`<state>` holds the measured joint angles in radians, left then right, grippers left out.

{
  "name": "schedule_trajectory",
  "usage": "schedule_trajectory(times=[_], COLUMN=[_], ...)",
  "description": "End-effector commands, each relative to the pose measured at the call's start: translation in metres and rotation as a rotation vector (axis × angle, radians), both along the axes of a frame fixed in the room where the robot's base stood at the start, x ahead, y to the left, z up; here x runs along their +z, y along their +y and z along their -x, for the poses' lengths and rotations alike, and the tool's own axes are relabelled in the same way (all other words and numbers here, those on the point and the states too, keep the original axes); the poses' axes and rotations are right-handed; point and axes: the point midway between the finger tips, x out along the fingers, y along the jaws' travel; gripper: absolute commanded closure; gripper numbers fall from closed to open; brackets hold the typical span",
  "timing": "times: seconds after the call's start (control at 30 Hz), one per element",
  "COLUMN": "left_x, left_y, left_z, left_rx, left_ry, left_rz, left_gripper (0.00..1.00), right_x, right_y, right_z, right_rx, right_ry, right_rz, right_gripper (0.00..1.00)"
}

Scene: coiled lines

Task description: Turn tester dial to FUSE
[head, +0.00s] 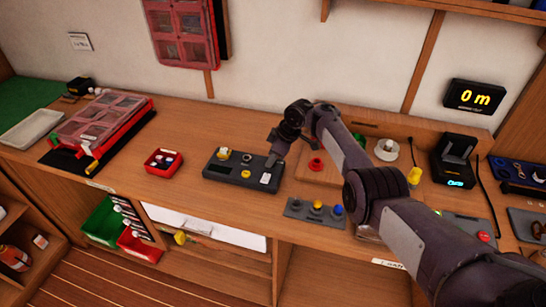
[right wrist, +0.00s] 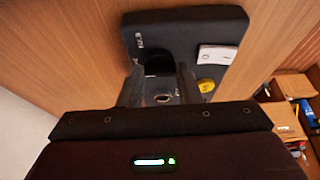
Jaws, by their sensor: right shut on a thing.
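The tester (head: 228,174) is a dark box lying flat on the bench, with a yellow knob, a small round socket, a yellow button and a white label on top. In the right wrist view the tester (right wrist: 185,25) shows its white label (right wrist: 215,55), its yellow button (right wrist: 205,86) and small white markings too blurred to read. My right gripper (head: 277,153) reaches down at the tester's back right end. In the wrist view its two fingers (right wrist: 160,88) are closed on the dial, which they mostly hide. The dial's pointer cannot be made out. My left gripper is out of view.
A small red bin (head: 163,169) stands left of the tester. A red-lidded organizer (head: 100,120) is farther left.

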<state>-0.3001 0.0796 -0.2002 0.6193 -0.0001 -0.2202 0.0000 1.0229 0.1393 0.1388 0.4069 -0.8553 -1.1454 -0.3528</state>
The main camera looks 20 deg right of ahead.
Motion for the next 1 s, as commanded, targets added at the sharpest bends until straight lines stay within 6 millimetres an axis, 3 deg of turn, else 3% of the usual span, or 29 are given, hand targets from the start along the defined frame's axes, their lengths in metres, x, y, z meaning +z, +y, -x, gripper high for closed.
schedule_trajectory(times=[0.13,0.17,0.3,0.67,1.0], left_x=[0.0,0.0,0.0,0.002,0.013], left_y=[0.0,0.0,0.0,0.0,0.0], left_z=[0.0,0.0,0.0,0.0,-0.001], left_rx=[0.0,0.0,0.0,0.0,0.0], left_ry=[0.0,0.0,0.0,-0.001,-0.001], left_rz=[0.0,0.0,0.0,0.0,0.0], left_gripper=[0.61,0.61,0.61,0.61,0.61], right_x=[0.001,0.001,0.001,0.006,0.057], right_y=[0.0,0.0,0.0,-0.002,-0.019], right_z=[0.0,0.0,0.0,0.0,0.011], right_rx=[0.001,0.001,0.001,-0.001,-0.001], right_ry=[-0.001,-0.001,-0.001,-0.001,-0.003], right_rz=[0.001,0.001,0.001,-0.001,0.001], right_gripper=[0.92,0.67,0.48,0.47,0.47])
